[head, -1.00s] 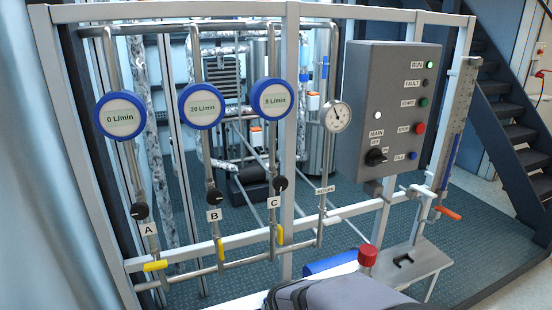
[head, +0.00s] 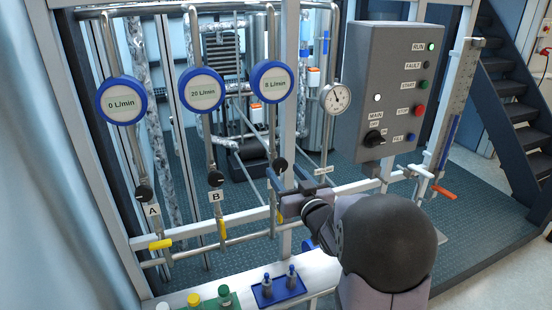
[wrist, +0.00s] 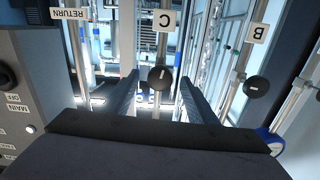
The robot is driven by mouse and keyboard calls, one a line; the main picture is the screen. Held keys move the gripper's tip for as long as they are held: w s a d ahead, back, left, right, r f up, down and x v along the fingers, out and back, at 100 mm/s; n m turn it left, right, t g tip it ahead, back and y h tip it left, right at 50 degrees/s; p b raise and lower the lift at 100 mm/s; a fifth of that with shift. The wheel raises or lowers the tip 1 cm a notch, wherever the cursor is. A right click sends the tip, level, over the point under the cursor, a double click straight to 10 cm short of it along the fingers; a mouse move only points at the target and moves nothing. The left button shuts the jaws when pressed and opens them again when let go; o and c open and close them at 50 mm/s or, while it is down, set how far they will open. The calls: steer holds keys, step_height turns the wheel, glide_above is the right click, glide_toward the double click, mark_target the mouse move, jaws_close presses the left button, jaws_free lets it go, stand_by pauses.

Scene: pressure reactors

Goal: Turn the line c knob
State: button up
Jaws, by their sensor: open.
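The line C knob (head: 280,163) is a round black knob on the third vertical pipe, below a blue-rimmed meter (head: 272,82) showing a single-digit L/min value. In the wrist view, which is upside down, the knob (wrist: 160,78) with its white mark shows near the centre, under the C label (wrist: 164,20). My gripper (head: 287,176) is open just in front of and below the knob. In the wrist view my gripper's fingers (wrist: 158,84) lie on either side of the knob's image; I cannot tell whether they reach around it. The C label is hidden in the head view.
Knob B (head: 215,179) and knob A (head: 144,192) stand to the left, with meters reading 20 and 0 L/min. A grey control box (head: 385,90) and a pressure gauge (head: 336,97) are to the right. A blue tray (head: 279,291) and capped bottles are in front below.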

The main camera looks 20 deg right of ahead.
mark_target(276, 160)
steer(key=shift+r, duration=0.25)
steer(key=shift+w, duration=0.25)
steer(key=shift+w+p, duration=1.65)
steer(key=shift+w, duration=1.75)
steer(key=shift+c, duration=0.7)
steer(key=shift+f, duration=0.1)
steer(key=c, duration=0.9)
